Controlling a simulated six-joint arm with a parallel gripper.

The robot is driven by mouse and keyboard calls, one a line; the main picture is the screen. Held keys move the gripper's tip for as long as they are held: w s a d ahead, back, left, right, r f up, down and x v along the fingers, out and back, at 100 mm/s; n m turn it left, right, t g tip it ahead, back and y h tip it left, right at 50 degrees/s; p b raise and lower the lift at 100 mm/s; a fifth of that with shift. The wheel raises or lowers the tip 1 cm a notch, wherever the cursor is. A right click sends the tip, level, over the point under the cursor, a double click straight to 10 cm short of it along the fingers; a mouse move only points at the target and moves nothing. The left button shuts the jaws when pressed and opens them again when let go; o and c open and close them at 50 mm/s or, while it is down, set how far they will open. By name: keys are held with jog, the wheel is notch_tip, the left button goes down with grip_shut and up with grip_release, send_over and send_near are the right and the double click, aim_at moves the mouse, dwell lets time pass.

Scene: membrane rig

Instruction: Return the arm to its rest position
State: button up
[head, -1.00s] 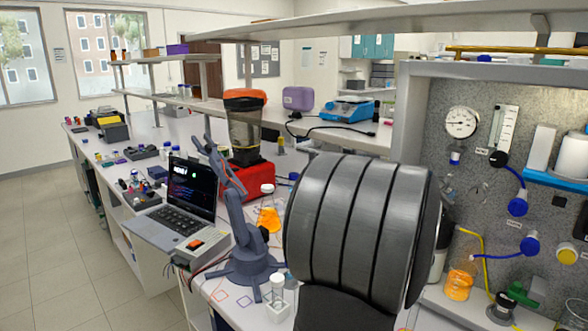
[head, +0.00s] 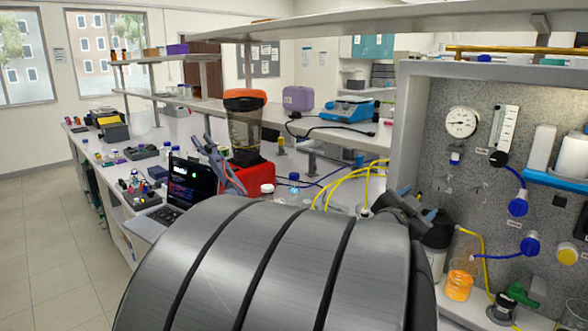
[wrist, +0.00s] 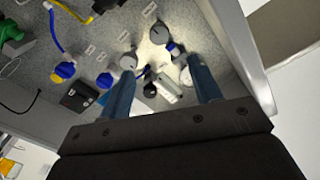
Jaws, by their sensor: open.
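The large grey ribbed cylinder at the bottom middle of the head view is a link of my own arm. It hides much of the bench behind it. In the wrist view my gripper (wrist: 162,68) shows two blue fingers, spread apart with nothing between them. They point toward a grey speckled panel (wrist: 100,30) carrying knobs and fittings, apart from it as far as I can tell. In the head view a dark part beyond the cylinder, by the panel's left side, may be my gripper, but it is partly hidden.
The panel (head: 480,160) stands at right with a gauge (head: 461,122), blue knobs and an orange-filled bottle (head: 459,283). Yellow tubes (head: 345,178) arch over the bench behind my arm. A laptop (head: 190,188) and a red-based device (head: 248,180) stand left. A shelf (head: 330,22) runs overhead.

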aim_at(439, 185)
jog(key=x, duration=1.6)
jog(key=shift+f, duration=0.1)
jog(key=shift+s+a+m, duration=0.1)
jog(key=shift+s+m, duration=0.05)
jog(key=shift+m, duration=0.75)
jog(key=m, duration=0.5)
jog(key=shift+m, duration=0.3)
jog(key=m, duration=0.4)
jog(key=shift+m, duration=1.9)
